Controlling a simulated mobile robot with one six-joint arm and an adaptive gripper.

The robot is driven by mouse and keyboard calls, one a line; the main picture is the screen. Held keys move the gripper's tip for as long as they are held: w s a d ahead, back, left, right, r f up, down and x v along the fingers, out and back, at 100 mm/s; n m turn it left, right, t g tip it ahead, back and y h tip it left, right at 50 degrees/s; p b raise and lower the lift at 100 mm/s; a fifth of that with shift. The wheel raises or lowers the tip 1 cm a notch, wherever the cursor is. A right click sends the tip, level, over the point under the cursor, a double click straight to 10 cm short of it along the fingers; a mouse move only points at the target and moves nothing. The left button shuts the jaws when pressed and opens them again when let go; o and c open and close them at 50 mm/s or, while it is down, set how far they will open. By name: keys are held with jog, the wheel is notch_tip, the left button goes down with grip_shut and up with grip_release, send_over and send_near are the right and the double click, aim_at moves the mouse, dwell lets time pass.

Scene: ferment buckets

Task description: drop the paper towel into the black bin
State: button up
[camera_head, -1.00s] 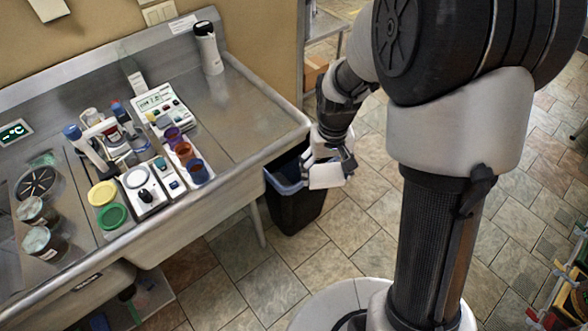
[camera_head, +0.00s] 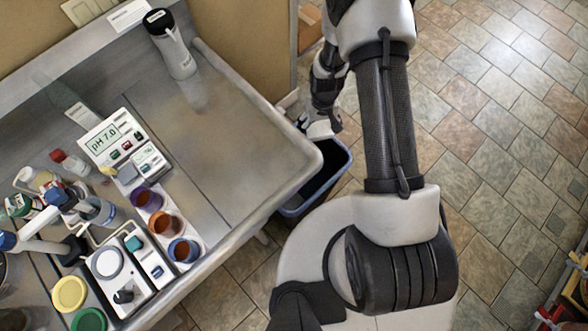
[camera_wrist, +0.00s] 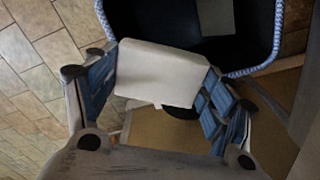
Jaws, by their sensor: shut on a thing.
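The black bin (camera_head: 340,172) with a blue-lined rim stands on the floor beside the right end of the sink counter. My gripper (camera_wrist: 160,82) is shut on a white paper towel (camera_wrist: 158,68). In the wrist view the towel is between both fingers, with the bin's open mouth (camera_wrist: 255,45) behind it at the top of the picture. In the head view my gripper (camera_head: 322,118) and the towel (camera_head: 319,131) appear at the bin's far edge. I cannot tell whether the towel is inside the rim.
The metal counter (camera_head: 245,105) borders the bin on the left. It carries a white bottle (camera_head: 172,45), a pH meter (camera_head: 112,143), several coloured cups (camera_head: 163,224) and jars. Tiled floor (camera_head: 490,130) is open to the right.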

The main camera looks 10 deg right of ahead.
jog(key=f, duration=0.1)
jog(key=s+f, duration=0.1)
jog(key=f, duration=0.1)
jog(key=shift+f, duration=0.1)
notch_tip(320, 180, down, 6)
jog(key=b, duration=0.3)
jog(key=shift+b, duration=0.35)
jog(key=shift+w, duration=0.1)
jog(key=o, duration=1.3)
notch_tip(320, 180, up, 12)
jog(key=shift+f, duration=0.1)
